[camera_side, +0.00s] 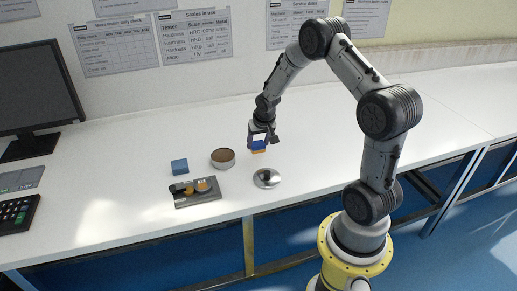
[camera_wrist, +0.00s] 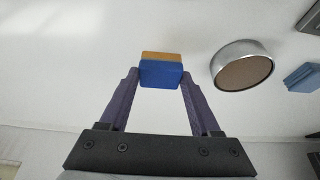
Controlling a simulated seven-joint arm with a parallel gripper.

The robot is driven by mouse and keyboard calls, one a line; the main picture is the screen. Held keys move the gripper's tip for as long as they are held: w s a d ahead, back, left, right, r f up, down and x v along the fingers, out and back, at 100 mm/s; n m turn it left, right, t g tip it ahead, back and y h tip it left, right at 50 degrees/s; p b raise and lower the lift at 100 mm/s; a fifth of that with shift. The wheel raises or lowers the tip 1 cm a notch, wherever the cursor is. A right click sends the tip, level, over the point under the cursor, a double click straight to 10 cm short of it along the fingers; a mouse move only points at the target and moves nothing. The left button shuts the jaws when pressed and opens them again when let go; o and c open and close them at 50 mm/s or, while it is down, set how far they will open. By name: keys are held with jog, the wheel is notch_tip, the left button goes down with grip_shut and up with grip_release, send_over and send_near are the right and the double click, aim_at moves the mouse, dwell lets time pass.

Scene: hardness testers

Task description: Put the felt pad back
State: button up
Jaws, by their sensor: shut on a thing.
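My gripper (camera_wrist: 161,82) is shut on a small blue-and-orange pad (camera_wrist: 162,74), likely the felt pad. Its blue side faces my wrist camera, with an orange layer on the far side. In the side view my gripper (camera_side: 259,143) points down and the pad (camera_side: 258,148) shows below its fingers, blue above orange. The side view does not show clearly how high it is above the bench. A round metal tin (camera_side: 223,162) with a brown inside stands to the left of the pad; the tin (camera_wrist: 214,72) is to the right in the wrist view.
A blue block (camera_side: 179,167) lies left of the tin. A dark tray (camera_side: 183,204) with small round pieces lies in front. A shiny round disc (camera_side: 267,178) is near the bench's front edge. A monitor (camera_side: 38,88) and keypad (camera_side: 14,212) stand far left. The white bench (camera_side: 330,140) is clear behind.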

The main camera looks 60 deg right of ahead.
aim_at(259, 146)
jog(key=shift+s+f, duration=0.1)
jog(key=shift+f, duration=1.2)
jog(key=shift+f, duration=0.2)
jog(key=o, duration=1.2)
jog(key=shift+r, duration=0.1)
jog(key=s+a+r+n+t, duration=0.1)
jog(key=s+a+r, duration=0.2)
jog(key=a+r, duration=0.5)
jog(key=s+a+r+n, duration=0.2)
jog(key=s+a+r, duration=0.15)
jog(key=r, duration=0.95)
jog(key=s+a+r+n+y, duration=0.1)
jog(key=s+a+r+n, duration=0.1)
jog(key=s+a, duration=0.5)
jog(key=s+a+r+n+t+y, duration=0.1)
jog(key=s+a+r+n+y, duration=0.1)
jog(key=s+a, duration=0.6)
jog(key=shift+s+a+r+n, duration=0.15)
jog(key=shift+s+r+n, duration=0.15)
jog(key=shift+r+n, duration=0.6)
